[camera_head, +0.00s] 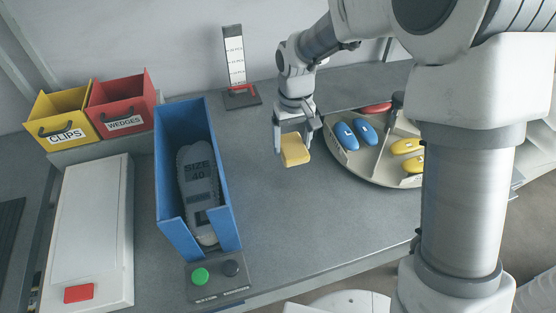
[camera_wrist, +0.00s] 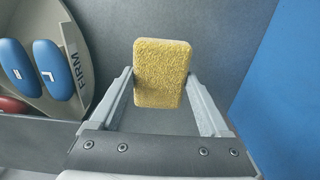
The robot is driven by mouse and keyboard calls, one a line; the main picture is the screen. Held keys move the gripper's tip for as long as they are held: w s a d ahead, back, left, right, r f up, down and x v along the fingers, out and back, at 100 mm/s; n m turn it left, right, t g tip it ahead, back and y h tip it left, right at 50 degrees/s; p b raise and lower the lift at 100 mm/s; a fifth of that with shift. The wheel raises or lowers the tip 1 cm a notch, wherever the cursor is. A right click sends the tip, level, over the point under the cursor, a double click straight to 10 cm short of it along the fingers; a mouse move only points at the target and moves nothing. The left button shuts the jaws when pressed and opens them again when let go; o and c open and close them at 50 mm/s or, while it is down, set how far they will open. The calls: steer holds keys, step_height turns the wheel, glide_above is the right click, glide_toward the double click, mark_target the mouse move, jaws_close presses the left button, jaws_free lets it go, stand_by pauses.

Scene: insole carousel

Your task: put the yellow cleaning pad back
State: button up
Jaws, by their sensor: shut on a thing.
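The yellow cleaning pad (camera_head: 295,149) is a small block with a rough, sponge-like face. My gripper (camera_head: 296,137) is shut on it, with one finger on each side. The pad is held above the grey worktop between the blue bin and the carousel. In the wrist view the pad (camera_wrist: 161,73) sits between the two fingertips of my gripper (camera_wrist: 161,85), its textured face toward the camera. The pad's resting place cannot be made out in either view.
A blue bin (camera_head: 231,205) holds a grey size-40 insole gauge. The round carousel (camera_head: 350,167) carries blue, yellow and red insoles. Yellow CLIPS (camera_head: 59,140) and red WEDGES (camera_head: 122,128) bins, a white box (camera_head: 88,225) and a button panel (camera_head: 230,284) stand left. The middle worktop is clear.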

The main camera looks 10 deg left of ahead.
mark_target(278, 170)
steer(key=a+f, duration=0.1)
steer(key=s+a+f, duration=0.1)
steer(key=a, duration=0.1)
steer(key=shift+s, duration=0.15)
steer(key=shift+f+b, duration=0.5)
steer(key=shift+f, duration=1.45)
steer(key=shift+f, duration=0.1)
steer(key=o, duration=1.2)
step_height(278, 170, up, 12)
steer(key=shift+r+p, duration=0.1)
steer(key=shift+p, duration=0.9)
